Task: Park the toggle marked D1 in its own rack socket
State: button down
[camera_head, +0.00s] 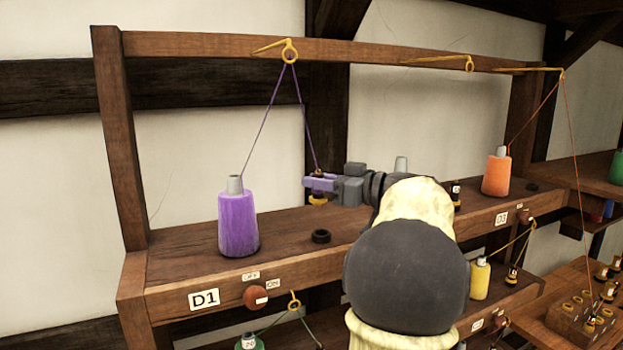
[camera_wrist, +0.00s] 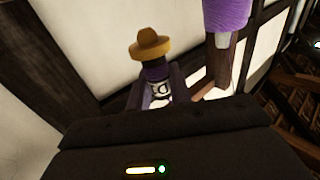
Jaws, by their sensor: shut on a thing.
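My gripper (camera_head: 319,183) is shut on the D1 toggle, held in the air above the upper shelf (camera_head: 285,228). The toggle's yellow foot (camera_head: 317,200) shows below the fingers. In the wrist view the toggle (camera_wrist: 151,50) has a yellow flared end, a dark body and a white label partly hidden between the fingers (camera_wrist: 155,90). A purple thread (camera_head: 303,105) rises from the toggle through a yellow eye (camera_head: 289,50) and down to the purple spool (camera_head: 238,222). A wooden rack block (camera_head: 574,320) with several toggles stands at the lower right; its socket labels are unreadable.
A black ring (camera_head: 320,237) lies on the shelf below my gripper. The D1 plate (camera_head: 204,299) and a red-brown knob (camera_head: 256,297) are on the shelf front. An orange spool (camera_head: 496,173) stands to the right, its thread running down toward the rack. My arm hides the shelf's middle.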

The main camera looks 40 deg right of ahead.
jog(key=shift+w+d, duration=0.1)
jog(key=shift+s+d, duration=0.15)
jog(key=shift+s, duration=0.5)
jog(key=shift+w+f+b, duration=0.2)
jog(key=shift+f+b, duration=0.5)
jog(key=shift+f, duration=0.05)
notch_tip(320, 180, down, 4)
jog(key=b, duration=0.4)
jog(key=shift+w+f, duration=0.1)
jog(key=shift+f, duration=0.05)
jog(key=shift+p, duration=0.4)
jog(key=shift+f+b, duration=0.45)
jog(key=shift+f, duration=0.15)
dwell(0.7)
jog(key=c, duration=1.5)
grip_release()
jog(key=shift+c, duration=0.2)
